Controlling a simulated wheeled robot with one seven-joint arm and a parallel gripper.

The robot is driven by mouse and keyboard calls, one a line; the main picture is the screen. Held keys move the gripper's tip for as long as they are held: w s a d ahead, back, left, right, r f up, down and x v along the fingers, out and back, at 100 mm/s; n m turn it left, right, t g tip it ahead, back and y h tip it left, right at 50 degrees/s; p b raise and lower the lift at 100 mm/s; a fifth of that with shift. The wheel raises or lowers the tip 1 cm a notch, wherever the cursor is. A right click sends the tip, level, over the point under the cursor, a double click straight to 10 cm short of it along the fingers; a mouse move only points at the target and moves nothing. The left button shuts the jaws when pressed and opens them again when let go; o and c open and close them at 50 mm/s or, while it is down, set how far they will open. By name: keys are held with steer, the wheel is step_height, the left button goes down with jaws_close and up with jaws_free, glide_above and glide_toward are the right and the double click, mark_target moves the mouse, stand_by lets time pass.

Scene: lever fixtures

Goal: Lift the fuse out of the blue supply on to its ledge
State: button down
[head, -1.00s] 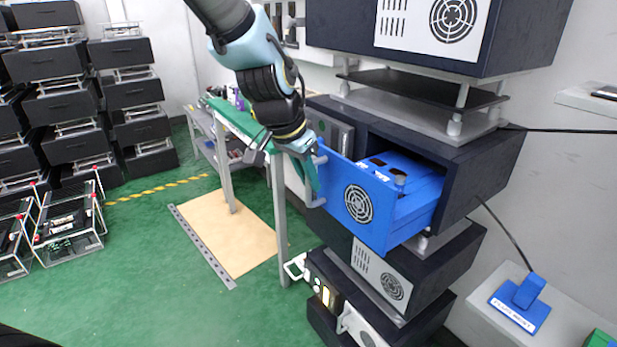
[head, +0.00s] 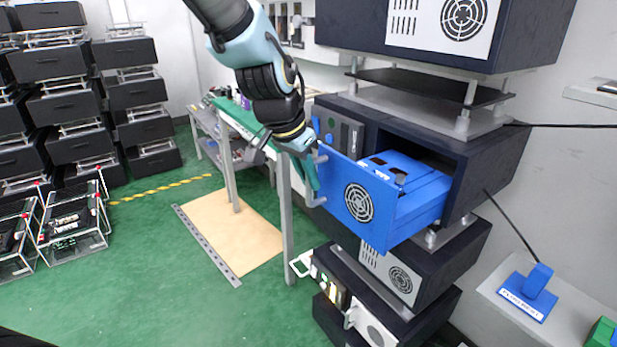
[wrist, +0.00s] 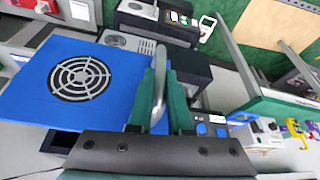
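The blue supply (head: 372,205) is a drawer-like unit with a round fan grille, standing out from a dark cabinet. Its open top shows blue inner parts with a small dark opening (head: 400,178); I cannot make out the fuse for sure. My gripper (head: 312,180) is at the grey handle on the supply's front. In the wrist view, the green fingers (wrist: 160,95) lie on both sides of the handle (wrist: 159,70) and appear closed on it. The blue front (wrist: 75,85) fills the left there. A grey ledge (head: 575,325) at right carries a blue labelled rest (head: 530,292).
Dark cabinet units are stacked above and below the supply (head: 490,165). A black cable (head: 510,222) hangs at right. A green-topped bench (head: 240,118) stands behind my gripper. Green floor (head: 140,270) is open at left, with racks (head: 75,220) farther left.

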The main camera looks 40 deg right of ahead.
steer(key=c, duration=0.8)
jaws_free()
steer(key=shift+a, duration=0.2)
steer(key=shift+c, duration=0.2)
steer(key=shift+r, duration=0.1)
steer(key=b+v, duration=0.2)
steer(key=v, duration=0.8)
steer(key=shift+r, duration=0.3)
steer(key=shift+a, duration=0.1)
steer(key=w+a+f+n+t+y, duration=0.1)
steer(key=w+a+f+n, duration=0.35)
steer(key=a, duration=0.35)
steer(key=w+a+f+n+y, duration=0.1)
steer(key=w+a+f+n, duration=0.2)
steer(key=w+a, duration=0.4)
steer(key=s+a+f+n+y, duration=0.1)
steer(key=a+f+n, duration=0.2)
steer(key=a, duration=0.7)
steer(key=s+a+f+n+y, duration=0.1)
steer(key=a+f+n, duration=0.3)
steer(key=a, duration=0.7)
steer(key=shift+a+n, duration=0.35)
steer(key=shift+n, duration=0.1)
